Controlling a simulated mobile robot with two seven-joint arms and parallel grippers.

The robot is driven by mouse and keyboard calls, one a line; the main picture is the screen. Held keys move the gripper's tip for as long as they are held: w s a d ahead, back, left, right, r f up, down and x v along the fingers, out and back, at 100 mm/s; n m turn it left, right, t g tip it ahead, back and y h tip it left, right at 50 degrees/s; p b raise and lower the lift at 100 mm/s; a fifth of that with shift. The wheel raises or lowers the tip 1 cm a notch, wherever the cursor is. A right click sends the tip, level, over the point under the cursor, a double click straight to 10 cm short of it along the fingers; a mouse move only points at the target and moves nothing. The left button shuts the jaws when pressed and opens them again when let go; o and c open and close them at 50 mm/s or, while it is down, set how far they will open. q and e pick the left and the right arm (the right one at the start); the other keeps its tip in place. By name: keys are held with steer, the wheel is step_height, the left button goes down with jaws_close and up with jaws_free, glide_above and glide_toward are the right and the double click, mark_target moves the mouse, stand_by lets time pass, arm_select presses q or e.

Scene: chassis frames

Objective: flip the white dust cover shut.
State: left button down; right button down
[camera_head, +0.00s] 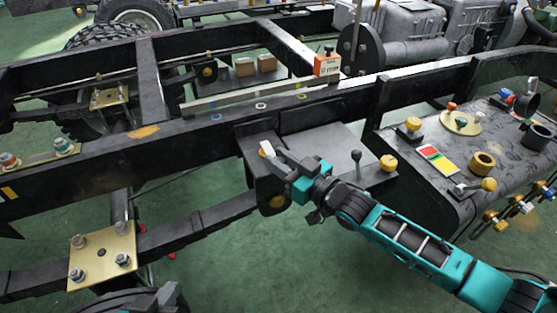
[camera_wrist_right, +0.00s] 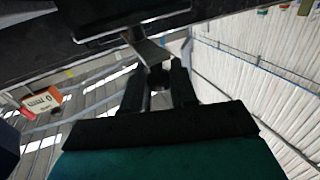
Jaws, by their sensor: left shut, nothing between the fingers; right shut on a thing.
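The white dust cover (camera_head: 266,148) shows as a small pale flap at the upper left corner of a dark box on the chassis rail. My right gripper (camera_head: 276,157) reaches in from the right, and its fingertips are at the cover. In the right wrist view the fingers (camera_wrist_right: 160,78) are close together around the end of a narrow, shaded tab (camera_wrist_right: 148,48), which appears to be part of the cover. The cover's hinge and the opening under it are hidden or too small to make out. My left gripper is not in view.
The black chassis rail (camera_head: 190,140) runs behind the gripper. To the right are a grey plate with a lever (camera_head: 356,158), a yellow knob (camera_head: 388,162) and a control panel (camera_head: 440,150). An orange-and-white box (camera_head: 327,65) stands on the rail. Green floor (camera_head: 230,250) shows below.

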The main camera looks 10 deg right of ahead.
steer(key=shift+w+d+r, duration=0.1)
steer(key=shift+r, duration=0.15)
steer(key=c, duration=1)
jaws_free()
steer(key=shift+f, duration=0.1)
steer(key=shift+s+d, duration=0.3)
steer(key=shift+s, duration=0.15)
arm_select(q)
steer(key=p, duration=0.1)
steer(key=a+r+p, duration=0.1)
steer(key=p, duration=0.1)
steer(key=shift+s+r, duration=0.3)
arm_select(e)
steer(key=v, duration=1.2)
steer(key=shift+w+f, duration=0.1)
